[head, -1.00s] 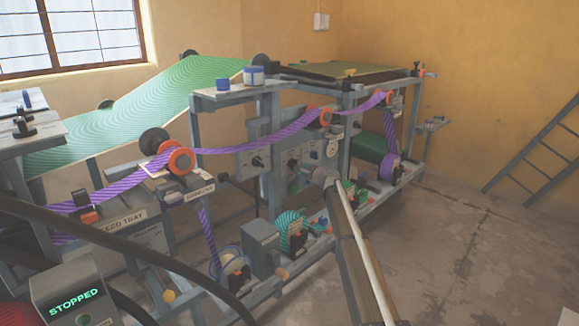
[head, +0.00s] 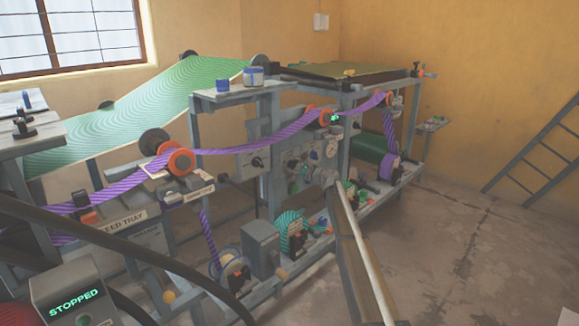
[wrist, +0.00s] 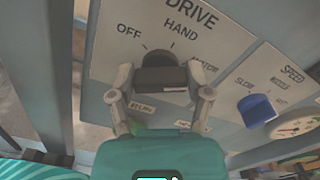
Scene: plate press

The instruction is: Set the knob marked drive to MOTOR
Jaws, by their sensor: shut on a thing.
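The drive knob (wrist: 158,77) is black and sits on a pale panel marked DRIVE (wrist: 135,25) in the wrist view. OFF is printed to its upper left, HAND above it and MOTOR to its right, partly hidden by a finger. My gripper (wrist: 160,97) is shut on the knob, one finger on each side. I cannot tell clearly which label the knob points at. In the head view my gripper (head: 324,178) is at the machine's front panel, and the knob is hidden there.
A blue speed knob (wrist: 256,110) and a round gauge (wrist: 296,124) are close on the right. In the head view a display (head: 74,303) reads STOPPED. A purple web (head: 250,147) runs over orange rollers. The floor at right is clear up to a ladder.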

